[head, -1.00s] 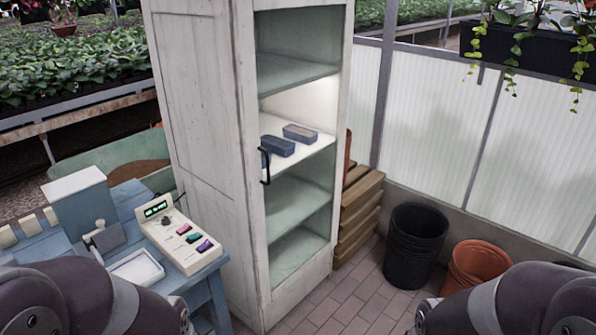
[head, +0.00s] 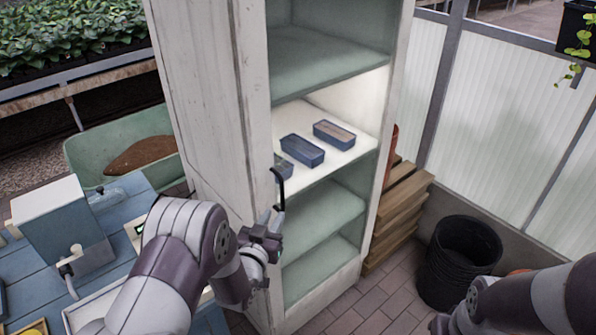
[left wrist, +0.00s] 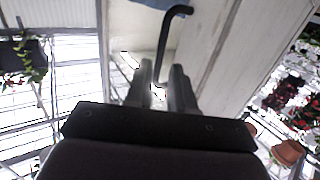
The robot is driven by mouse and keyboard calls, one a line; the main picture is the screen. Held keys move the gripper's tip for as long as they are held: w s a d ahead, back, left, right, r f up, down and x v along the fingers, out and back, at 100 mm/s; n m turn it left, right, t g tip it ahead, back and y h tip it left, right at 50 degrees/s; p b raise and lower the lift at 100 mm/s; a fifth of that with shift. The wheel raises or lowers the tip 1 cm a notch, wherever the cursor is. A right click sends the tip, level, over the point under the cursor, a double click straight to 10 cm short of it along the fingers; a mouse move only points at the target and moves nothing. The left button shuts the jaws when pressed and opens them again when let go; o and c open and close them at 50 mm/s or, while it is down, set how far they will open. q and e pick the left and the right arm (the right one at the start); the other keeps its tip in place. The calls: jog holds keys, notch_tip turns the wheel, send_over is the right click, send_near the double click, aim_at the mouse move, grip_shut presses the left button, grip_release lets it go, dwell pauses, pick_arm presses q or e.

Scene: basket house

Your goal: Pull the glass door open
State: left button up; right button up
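The tall white cabinet (head: 205,100) stands in the middle of the head view. Its glass door is so clear that the pane can hardly be made out, and it looks closed. The black bar door handle (head: 279,187) is upright at the left edge of the front; it also shows in the left wrist view (left wrist: 164,42). My left gripper (head: 268,222) is at the handle's lower end. In the left wrist view its two fingers (left wrist: 162,88) are apart, with the handle's lower end in line with the gap. Contact cannot be told. My right gripper is out of view.
Small blue trays (head: 303,149) sit on the lit shelf inside. Wooden crates (head: 398,215) and black pots (head: 462,258) stand to the right. A blue table (head: 130,190) with devices is at the left under my left arm. Brick floor (head: 370,305) lies in front.

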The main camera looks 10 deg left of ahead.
aim_at(282, 194)
pick_arm(q)
jog(key=shift+t, duration=0.3)
jog(key=w, duration=0.2)
jog(key=w+r+p, duration=0.1)
jog(key=w, duration=0.2)
jog(key=w+p, duration=0.1)
jog(key=w, duration=0.2)
jog(key=shift+w+d+r, duration=0.2)
jog(key=shift+w+r, duration=0.05)
jog(key=shift+r, duration=0.05)
jog(key=shift+w+r, duration=0.25)
jog(key=shift+w, duration=0.2)
jog(key=shift+w+d+f, duration=0.1)
jog(key=shift+w+f, duration=0.15)
jog(key=shift+w, duration=0.3)
jog(key=shift+s, duration=0.1)
grip_shut()
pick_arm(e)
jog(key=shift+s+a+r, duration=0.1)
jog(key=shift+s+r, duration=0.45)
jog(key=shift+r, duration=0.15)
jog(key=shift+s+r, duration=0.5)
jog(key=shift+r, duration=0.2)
